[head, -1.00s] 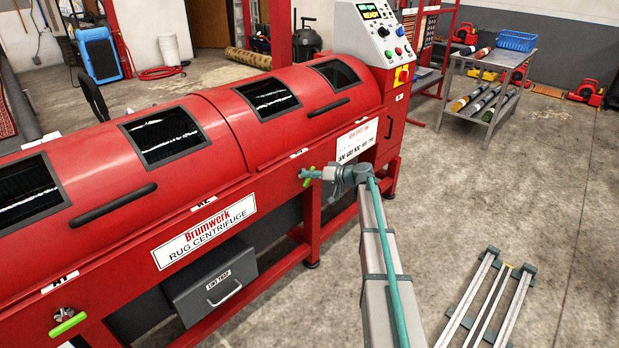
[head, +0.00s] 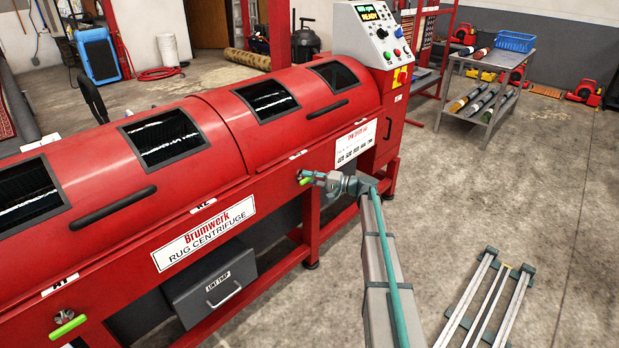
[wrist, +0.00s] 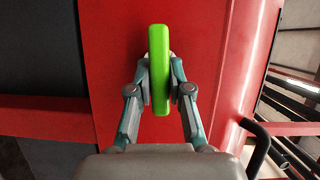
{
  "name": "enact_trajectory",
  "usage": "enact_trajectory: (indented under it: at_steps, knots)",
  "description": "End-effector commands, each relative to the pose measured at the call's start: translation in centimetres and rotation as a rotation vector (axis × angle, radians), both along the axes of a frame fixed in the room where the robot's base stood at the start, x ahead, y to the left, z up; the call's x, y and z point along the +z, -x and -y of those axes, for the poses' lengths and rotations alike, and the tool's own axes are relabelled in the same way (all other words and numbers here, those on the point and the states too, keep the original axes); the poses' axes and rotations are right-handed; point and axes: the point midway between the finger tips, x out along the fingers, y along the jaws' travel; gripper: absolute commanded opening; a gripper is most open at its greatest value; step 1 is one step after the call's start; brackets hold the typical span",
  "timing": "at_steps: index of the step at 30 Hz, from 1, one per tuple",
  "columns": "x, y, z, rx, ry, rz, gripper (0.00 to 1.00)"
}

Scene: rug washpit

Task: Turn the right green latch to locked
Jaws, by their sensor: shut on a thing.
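The right green latch (head: 304,182) is on the front of the red centrifuge (head: 265,190). In the head view only its left end shows, lying close to level; my gripper hides the rest. In the wrist view the latch (wrist: 160,70) is a bright green bar running up and down the picture. My gripper (head: 311,177) is at the latch, and its two fingers close on the bar from both sides in the wrist view (wrist: 162,82). The left green latch (head: 68,327) sits at the lower left, nearly level, apart from my gripper.
The control panel (head: 382,33) with a lit display stands at the machine's right end. A dark lid handle (head: 327,109) is above my gripper. A lint trap drawer (head: 212,284) is below left. The floor to the right is mostly clear, with a slatted rack (head: 489,300) lying there.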

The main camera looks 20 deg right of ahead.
Motion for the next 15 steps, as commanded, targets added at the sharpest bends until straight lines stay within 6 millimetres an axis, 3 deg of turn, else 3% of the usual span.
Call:
enact_trajectory:
  at_steps: [15]
  knots:
    - [-0.10,0.01,0.02,-0.001,-0.075,-0.043,0.00]
